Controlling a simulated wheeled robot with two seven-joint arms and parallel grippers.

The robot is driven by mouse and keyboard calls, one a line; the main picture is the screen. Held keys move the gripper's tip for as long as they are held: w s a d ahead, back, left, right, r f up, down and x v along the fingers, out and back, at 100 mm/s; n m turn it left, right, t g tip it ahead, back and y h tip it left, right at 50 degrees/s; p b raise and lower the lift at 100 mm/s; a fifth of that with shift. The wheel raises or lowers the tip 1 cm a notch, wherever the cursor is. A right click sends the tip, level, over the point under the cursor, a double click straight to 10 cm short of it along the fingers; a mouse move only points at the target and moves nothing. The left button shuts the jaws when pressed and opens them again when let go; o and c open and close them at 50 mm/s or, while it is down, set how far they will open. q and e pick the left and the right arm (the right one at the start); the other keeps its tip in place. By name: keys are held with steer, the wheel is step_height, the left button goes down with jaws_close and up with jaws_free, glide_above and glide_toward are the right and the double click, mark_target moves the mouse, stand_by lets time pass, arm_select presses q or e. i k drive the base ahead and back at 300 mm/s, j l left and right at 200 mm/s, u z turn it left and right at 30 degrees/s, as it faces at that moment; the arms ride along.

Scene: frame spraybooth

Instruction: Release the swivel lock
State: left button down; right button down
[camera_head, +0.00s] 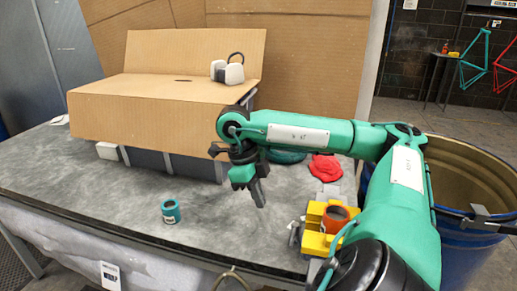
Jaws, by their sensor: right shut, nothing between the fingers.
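I cannot pick out a swivel lock for certain in the head view. My right gripper (259,198) hangs at the end of the green arm, pointing down over the grey table (110,185). Its fingers are together with nothing between them, left of a yellow holder (314,243) and apart from it. An orange cup (336,217) sits at the yellow holder. My left gripper is not in view. My right arm hides part of the table's right side.
A small teal can (170,211) stands left of my right gripper. A red cloth (326,167) lies behind the arm. Cardboard (140,105) covers a box at the back, with a white-and-black item (227,70) on top. A blue drum (465,255) stands at right. The table's left front is clear.

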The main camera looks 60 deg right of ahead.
mark_target(295, 225)
steer(key=k+j, duration=0.2)
steer(key=j, duration=0.2)
steer(key=k+j, duration=0.2)
steer(key=j, duration=0.2)
steer(key=k+j, duration=0.2)
steer(key=j, duration=0.2)
